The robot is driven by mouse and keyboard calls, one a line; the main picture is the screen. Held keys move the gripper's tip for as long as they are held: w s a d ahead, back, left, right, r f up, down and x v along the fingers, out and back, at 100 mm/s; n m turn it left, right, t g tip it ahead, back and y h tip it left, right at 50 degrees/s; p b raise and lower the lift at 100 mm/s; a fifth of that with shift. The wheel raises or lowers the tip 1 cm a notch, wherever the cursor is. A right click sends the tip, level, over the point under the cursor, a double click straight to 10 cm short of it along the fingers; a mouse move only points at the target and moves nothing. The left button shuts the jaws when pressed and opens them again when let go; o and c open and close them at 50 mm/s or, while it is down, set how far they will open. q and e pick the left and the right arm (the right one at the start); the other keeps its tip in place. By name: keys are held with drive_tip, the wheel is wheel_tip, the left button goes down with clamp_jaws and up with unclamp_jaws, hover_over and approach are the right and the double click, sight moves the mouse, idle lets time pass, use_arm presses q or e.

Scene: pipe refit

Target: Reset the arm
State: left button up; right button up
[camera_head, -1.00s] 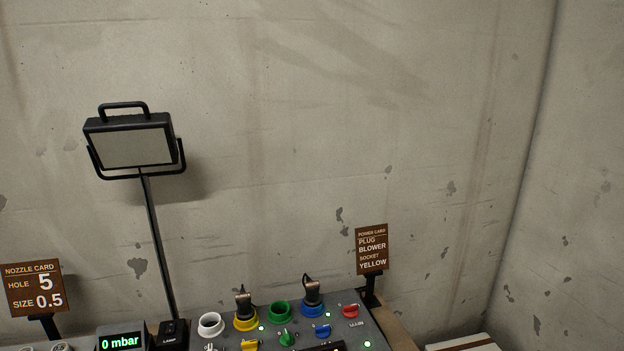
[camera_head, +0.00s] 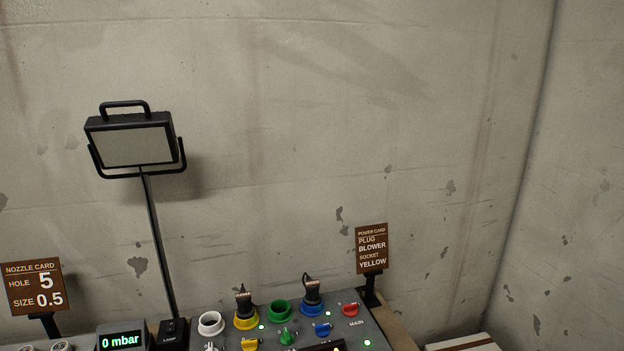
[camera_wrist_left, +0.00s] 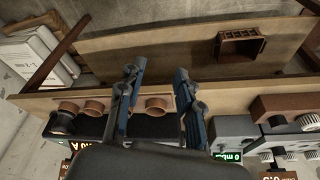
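My left gripper (camera_wrist_left: 160,72) shows in the left wrist view, its two blue-and-dark fingers spread apart with nothing between them. It is open, over or in front of a wooden bench (camera_wrist_left: 215,88) with brown round openings along its edge. Neither gripper shows in the head view. The head view has the control panel (camera_head: 380,340) at the bottom, with white, yellow, green and blue sockets. One black plug (camera_head: 243,298) stands in the yellow socket and another (camera_head: 312,290) in the blue one.
A work lamp (camera_head: 132,145) stands before the concrete wall. A nozzle card (camera_head: 35,287) and a power card (camera_head: 371,249) flank the panel. The gauge (camera_head: 121,340) reads 0 mbar. In the wrist view a brown open box (camera_wrist_left: 240,46) and white boxes (camera_wrist_left: 35,55) appear.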

use_arm(q)
drive_tip(key=s+f+g+b, duration=0.1)
drive_tip(key=s+f+b, duration=0.1)
drive_tip(key=f, duration=1.2)
drive_tip(key=s+f+b, duration=0.1)
drive_tip(key=s+f, duration=0.1)
drive_tip(key=f, duration=1.3)
use_arm(e)
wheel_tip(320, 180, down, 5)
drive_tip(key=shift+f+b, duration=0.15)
drive_tip(key=shift+b, duration=0.9)
use_arm(q)
drive_tip(key=s+a+f+g, duration=0.1)
drive_tip(key=s+a+f, duration=0.2)
drive_tip(key=s+f, duration=1.2)
drive_tip(key=shift+f+b, duration=0.35)
drive_tip(key=shift+b, duration=0.1)
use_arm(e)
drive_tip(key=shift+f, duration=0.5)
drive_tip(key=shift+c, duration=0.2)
